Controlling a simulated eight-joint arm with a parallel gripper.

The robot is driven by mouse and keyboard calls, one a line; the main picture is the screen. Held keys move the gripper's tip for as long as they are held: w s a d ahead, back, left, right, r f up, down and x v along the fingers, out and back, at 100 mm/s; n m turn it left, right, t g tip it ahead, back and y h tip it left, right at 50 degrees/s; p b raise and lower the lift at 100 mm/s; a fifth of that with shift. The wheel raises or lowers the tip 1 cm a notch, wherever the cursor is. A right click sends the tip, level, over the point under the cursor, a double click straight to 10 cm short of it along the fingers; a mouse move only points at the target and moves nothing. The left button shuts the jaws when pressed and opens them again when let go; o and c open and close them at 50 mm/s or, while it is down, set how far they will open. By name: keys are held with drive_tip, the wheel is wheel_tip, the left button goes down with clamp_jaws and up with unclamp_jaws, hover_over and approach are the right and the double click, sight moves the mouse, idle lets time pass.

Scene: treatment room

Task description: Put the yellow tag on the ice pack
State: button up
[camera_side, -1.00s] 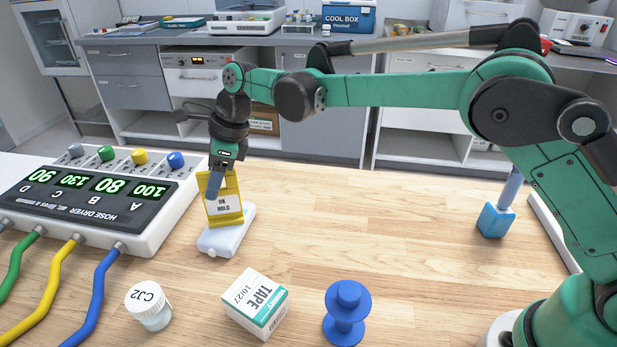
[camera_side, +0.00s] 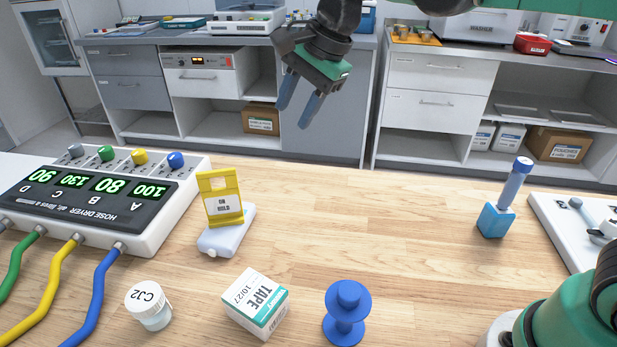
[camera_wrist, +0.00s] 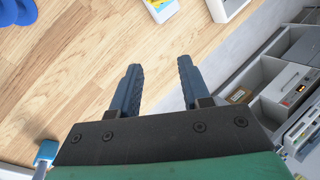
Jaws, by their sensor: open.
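The yellow tag (camera_side: 224,200), with a white "ON HOLD" label, stands upright, leaning slightly, on the pale ice pack (camera_side: 222,243) in the side view. The pack lies flat on the wooden table, right of the hose dryer box. In the wrist view the ice pack (camera_wrist: 164,11) and a bit of yellow show at the top edge. My gripper (camera_side: 295,112) is high above the table's back edge, up and to the right of the tag, clear of it. Its blue fingers are apart, with nothing between them in the wrist view (camera_wrist: 160,68).
The hose dryer (camera_side: 150,215) with coloured hoses stands at left. A CJ2 jar (camera_side: 152,312), a tape box (camera_side: 257,308) and a blue spool (camera_side: 345,318) line the front. The table's middle is clear.

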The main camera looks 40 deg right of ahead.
drive_tip(key=s+d+f+n+t+h, duration=0.1)
drive_tip(key=s+d+f+n, duration=0.3)
drive_tip(key=s+n, duration=0.2)
drive_tip(key=s+d+f+n+t+h, duration=0.1)
drive_tip(key=s+d+f+n, duration=0.3)
drive_tip(key=n, duration=0.4)
drive_tip(key=s+d+t, duration=0.1)
drive_tip(key=s, duration=0.1)
drive_tip(key=shift+s+h, duration=0.3)
drive_tip(key=shift+h, duration=0.1)
